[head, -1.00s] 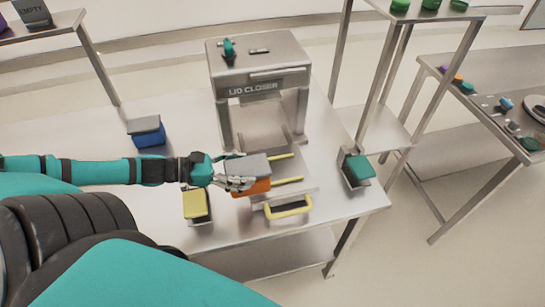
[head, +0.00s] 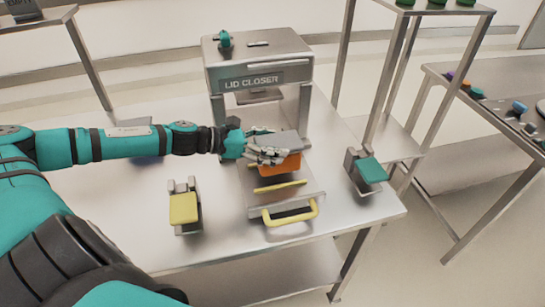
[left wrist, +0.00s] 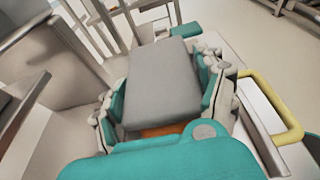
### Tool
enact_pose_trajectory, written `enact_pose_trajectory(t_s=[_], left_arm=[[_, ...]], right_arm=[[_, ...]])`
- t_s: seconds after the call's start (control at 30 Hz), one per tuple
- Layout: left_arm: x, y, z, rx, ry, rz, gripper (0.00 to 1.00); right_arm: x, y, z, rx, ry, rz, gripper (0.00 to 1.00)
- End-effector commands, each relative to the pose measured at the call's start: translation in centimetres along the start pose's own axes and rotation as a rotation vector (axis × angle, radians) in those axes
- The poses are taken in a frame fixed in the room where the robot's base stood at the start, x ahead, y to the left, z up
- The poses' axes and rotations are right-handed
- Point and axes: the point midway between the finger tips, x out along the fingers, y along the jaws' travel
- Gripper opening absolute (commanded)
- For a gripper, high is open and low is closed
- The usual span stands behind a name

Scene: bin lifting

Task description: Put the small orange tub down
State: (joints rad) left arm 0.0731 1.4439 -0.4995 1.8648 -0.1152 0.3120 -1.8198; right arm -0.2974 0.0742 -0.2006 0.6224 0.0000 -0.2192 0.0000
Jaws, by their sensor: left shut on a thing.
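The small orange tub (head: 278,166) has a grey lid and is in front of the lid closer, over the metal tray with yellow bars. My left gripper (head: 268,151) is shut on the tub, its fingers along the sides. In the left wrist view the grey lid (left wrist: 163,85) fills the middle between the fingers, and a strip of the orange tub (left wrist: 163,130) shows below it. I cannot tell whether the tub touches the tray. My right gripper is not in view.
The lid closer (head: 258,75) stands behind the tub. A yellow-handled tray (head: 290,212) is in front. A yellow-topped block (head: 184,208) stands left and a teal-topped one (head: 371,170) right. The table (head: 120,215) is clear at front left.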

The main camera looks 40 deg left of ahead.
Motion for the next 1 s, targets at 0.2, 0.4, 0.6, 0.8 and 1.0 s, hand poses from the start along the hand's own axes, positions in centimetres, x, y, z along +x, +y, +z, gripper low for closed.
enact_pose_trajectory(t_s=[0.2, 0.4, 0.6, 0.8, 1.0], left_arm=[[0.7, 0.0, -2.0, -0.005, -0.003, -0.001, 0.14], [1.1, -0.1, -3.1, 0.001, -0.003, -0.002, 0.14], [1.1, -0.1, -3.5, 0.001, -0.002, -0.002, 0.14], [1.1, -0.1, -3.5, 0.000, 0.000, -0.001, 0.94], [1.1, -0.1, -3.5, 0.000, 0.000, -0.001, 1.00]], right_arm=[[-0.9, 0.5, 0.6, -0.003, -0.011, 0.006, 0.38], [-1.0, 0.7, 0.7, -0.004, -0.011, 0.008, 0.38], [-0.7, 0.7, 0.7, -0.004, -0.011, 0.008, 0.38], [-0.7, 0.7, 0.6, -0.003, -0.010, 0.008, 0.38], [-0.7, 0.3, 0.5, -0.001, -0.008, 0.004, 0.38]])
